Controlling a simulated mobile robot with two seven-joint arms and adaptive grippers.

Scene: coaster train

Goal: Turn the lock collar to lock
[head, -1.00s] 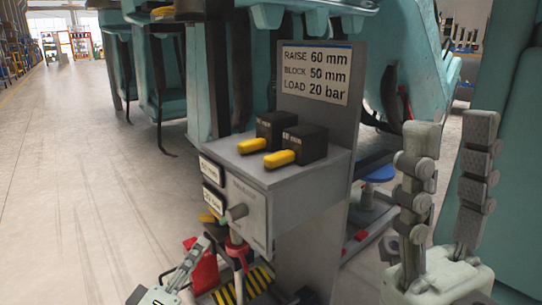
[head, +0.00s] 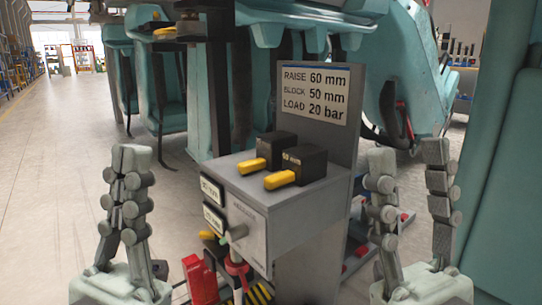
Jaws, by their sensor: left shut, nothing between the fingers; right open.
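Two black blocks with yellow handles (head: 252,166) (head: 280,180) stand on the console top. A sign (head: 314,93) reads RAISE 60 mm, BLOCK 50 mm, LOAD 20 bar. A red object (head: 200,280) stands low beside the console. Teal coaster seats surround it; floor at left is clear.

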